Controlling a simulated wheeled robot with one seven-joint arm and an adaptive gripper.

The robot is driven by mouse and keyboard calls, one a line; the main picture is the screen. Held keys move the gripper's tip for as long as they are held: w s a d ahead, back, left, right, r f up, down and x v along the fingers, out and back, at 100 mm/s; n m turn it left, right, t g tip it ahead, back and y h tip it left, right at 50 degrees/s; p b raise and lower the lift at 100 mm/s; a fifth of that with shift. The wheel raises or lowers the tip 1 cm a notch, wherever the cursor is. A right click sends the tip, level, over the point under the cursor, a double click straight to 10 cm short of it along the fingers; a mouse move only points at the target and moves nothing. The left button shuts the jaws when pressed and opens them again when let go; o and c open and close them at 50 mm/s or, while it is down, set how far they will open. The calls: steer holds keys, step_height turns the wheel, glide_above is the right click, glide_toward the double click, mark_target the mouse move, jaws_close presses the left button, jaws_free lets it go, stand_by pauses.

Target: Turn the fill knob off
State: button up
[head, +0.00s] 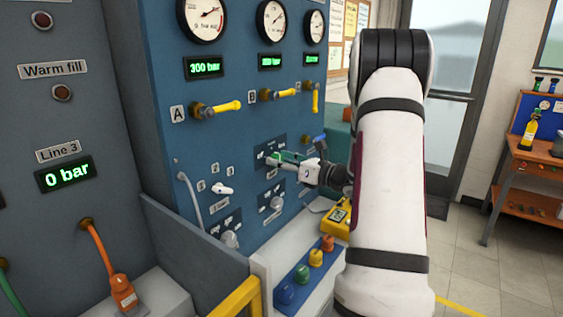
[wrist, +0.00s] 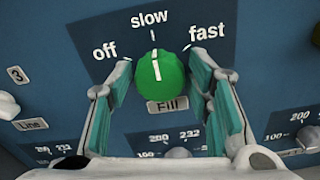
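The green fill knob (wrist: 162,79) sits on a dark blue plate marked "off" at left, "slow" at top and "fast" at right, above a "Fill" label (wrist: 167,105). Its white pointer line is upright, toward "slow". My gripper (wrist: 161,78) is open, with one teal-padded finger on each side of the knob. Small gaps seem to show between the pads and the knob; contact cannot be told for sure. In the head view my gripper (head: 272,159) reaches the blue panel from the right, and mostly hides the knob.
A white line-selector knob (head: 223,190) is left of my gripper, with regulator knobs (head: 277,203) below. Yellow valve handles (head: 217,108) and gauges (head: 203,18) are above. Coloured caps (head: 316,257) stand on the ledge near a yellow device (head: 337,216).

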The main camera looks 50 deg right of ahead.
steer(key=c, duration=0.6)
steer(key=shift+o, duration=0.2)
steer(key=shift+n+b, duration=0.3)
steer(key=shift+b, duration=0.1)
steer(key=n+b, duration=0.5)
steer(key=b, duration=0.2)
steer(key=n+b, duration=0.6)
steer(key=b, duration=0.2)
steer(key=shift+a+f, duration=0.15)
steer(key=shift+a, duration=0.05)
steer(key=shift+n, duration=0.3)
